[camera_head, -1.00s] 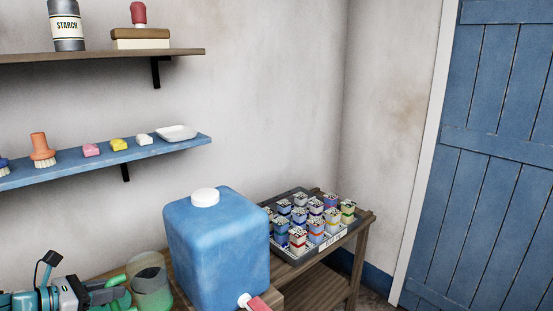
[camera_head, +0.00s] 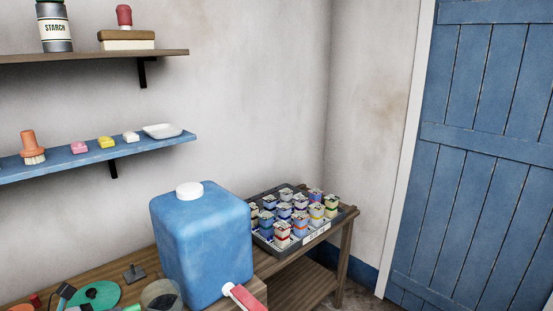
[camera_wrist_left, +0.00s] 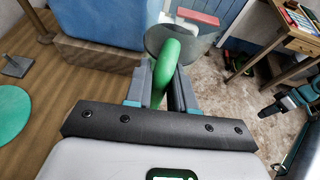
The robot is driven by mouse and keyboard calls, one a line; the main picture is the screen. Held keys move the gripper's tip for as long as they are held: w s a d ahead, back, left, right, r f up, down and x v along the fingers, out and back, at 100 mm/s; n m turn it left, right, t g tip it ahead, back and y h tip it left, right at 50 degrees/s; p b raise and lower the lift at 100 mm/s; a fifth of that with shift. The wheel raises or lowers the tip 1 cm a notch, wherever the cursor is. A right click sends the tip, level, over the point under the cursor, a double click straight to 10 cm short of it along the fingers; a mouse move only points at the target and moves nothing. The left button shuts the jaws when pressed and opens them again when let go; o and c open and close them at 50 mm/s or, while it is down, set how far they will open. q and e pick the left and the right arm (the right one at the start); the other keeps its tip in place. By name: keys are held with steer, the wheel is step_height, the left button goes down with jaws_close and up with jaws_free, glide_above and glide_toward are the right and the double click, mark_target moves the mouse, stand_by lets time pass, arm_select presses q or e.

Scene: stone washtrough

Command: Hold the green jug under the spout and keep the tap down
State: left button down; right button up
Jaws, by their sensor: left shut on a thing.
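The blue water container (camera_head: 200,240) with a white cap stands on the wooden bench. Its tap has a white body (camera_head: 228,289) and a red lever (camera_head: 247,299) at the lower front. The lever also shows in the left wrist view (camera_wrist_left: 197,16). The see-through green jug (camera_head: 162,291) is at the bottom edge, left of the tap. In the left wrist view my left gripper (camera_wrist_left: 165,75) is shut on its green handle (camera_wrist_left: 166,62). I cannot tell whether the mouth is under the spout. My right gripper (camera_wrist_left: 268,110) is at the right edge there, apart from the jug; its jaws are unclear.
A tray of small boxes (camera_head: 318,237) stands right of the container. A green disc (camera_head: 98,294) and a dark stand (camera_head: 134,273) lie left on the bench. Shelves (camera_head: 150,150) line the wall; a blue door (camera_head: 490,150) is at right.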

arm_select(q)
steer(key=s+d+f+m+g+h, duration=0.1)
steer(key=s+d+f, duration=0.2)
steer(key=d+f, duration=0.2)
steer(key=s+d+f+m+g+h, duration=0.1)
steer(key=s+d+f, duration=0.3)
steer(key=d, duration=0.6)
step_height(320, 180, down, 2)
steer(key=shift+f+m, duration=0.25)
steer(key=shift+m, duration=0.05)
steer(key=shift+w+a, duration=0.1)
steer(key=shift+w, duration=0.05)
